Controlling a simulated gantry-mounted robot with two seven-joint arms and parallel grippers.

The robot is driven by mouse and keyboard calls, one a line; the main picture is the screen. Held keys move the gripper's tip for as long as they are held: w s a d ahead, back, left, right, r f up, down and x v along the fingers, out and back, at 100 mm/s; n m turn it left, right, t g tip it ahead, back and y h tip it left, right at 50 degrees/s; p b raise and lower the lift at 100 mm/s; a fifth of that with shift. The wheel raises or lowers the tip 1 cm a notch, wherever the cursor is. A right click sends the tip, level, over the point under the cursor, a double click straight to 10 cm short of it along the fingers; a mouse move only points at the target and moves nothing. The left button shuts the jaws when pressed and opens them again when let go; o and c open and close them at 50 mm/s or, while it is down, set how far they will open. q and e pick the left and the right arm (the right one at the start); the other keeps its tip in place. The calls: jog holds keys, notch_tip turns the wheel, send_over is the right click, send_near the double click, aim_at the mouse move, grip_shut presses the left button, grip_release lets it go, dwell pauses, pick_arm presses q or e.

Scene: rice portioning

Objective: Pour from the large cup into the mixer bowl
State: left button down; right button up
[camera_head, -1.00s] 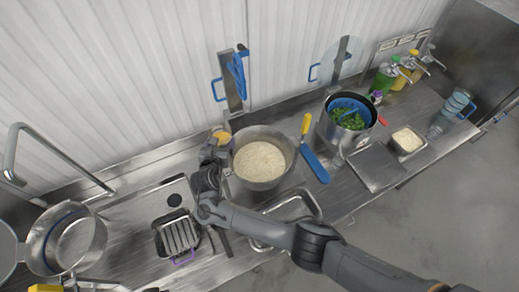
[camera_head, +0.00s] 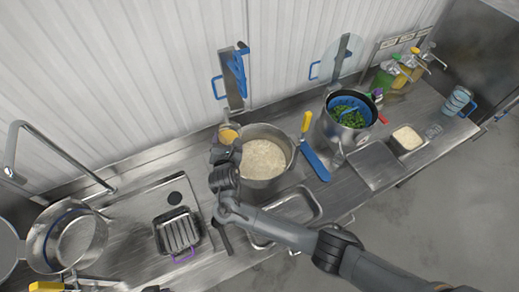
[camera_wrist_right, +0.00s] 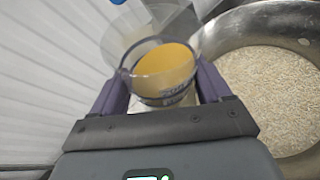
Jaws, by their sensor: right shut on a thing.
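The large cup (camera_wrist_right: 165,72) is clear, with yellow-orange contents and dark print low on its side. My right gripper (camera_wrist_right: 160,98) is shut around it, one finger on each side. In the head view the cup (camera_head: 228,135) is at the left rim of the mixer bowl, held by my right gripper (camera_head: 224,152). The mixer bowl (camera_head: 290,140) is a round steel bowl with pale rice; it also shows in the right wrist view (camera_wrist_right: 222,42), right of the cup. I see nothing falling from the cup. My left gripper is not in view.
A yellow-handled blue spatula (camera_head: 315,162) lies right of the bowl. A steel pot (camera_head: 330,128) with greens stands beyond it. An empty steel tray (camera_head: 310,200) is in front. A sink pot (camera_head: 93,240) and a slotted steel utensil (camera_head: 177,232) are at left.

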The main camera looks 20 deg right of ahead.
jog(key=shift+s+d+f+m+y, duration=0.3)
jog(key=shift+d+m, duration=0.2)
jog(key=shift+m, duration=0.1)
jog(key=shift+s+d+r+m+t, duration=0.1)
jog(key=shift+d+r+m+t, duration=0.2)
jog(key=shift+d+m, duration=0.1)
jog(key=shift+s+d+r+y, duration=0.1)
jog(key=shift+d+r+y, duration=0.1)
jog(key=shift+y, duration=0.1)
jog(key=shift+d+f+m+t, duration=0.15)
jog(key=shift+m+t, duration=0.15)
jog(key=shift+m, duration=0.2)
jog(key=shift+s+f+m+y, duration=0.1)
jog(key=shift+f+m+y, duration=0.1)
jog(key=shift+m+y, duration=0.15)
jog(key=shift+r+m+b, duration=0.2)
jog(key=shift+m+b, duration=0.05)
jog(key=shift+b, duration=0.25)
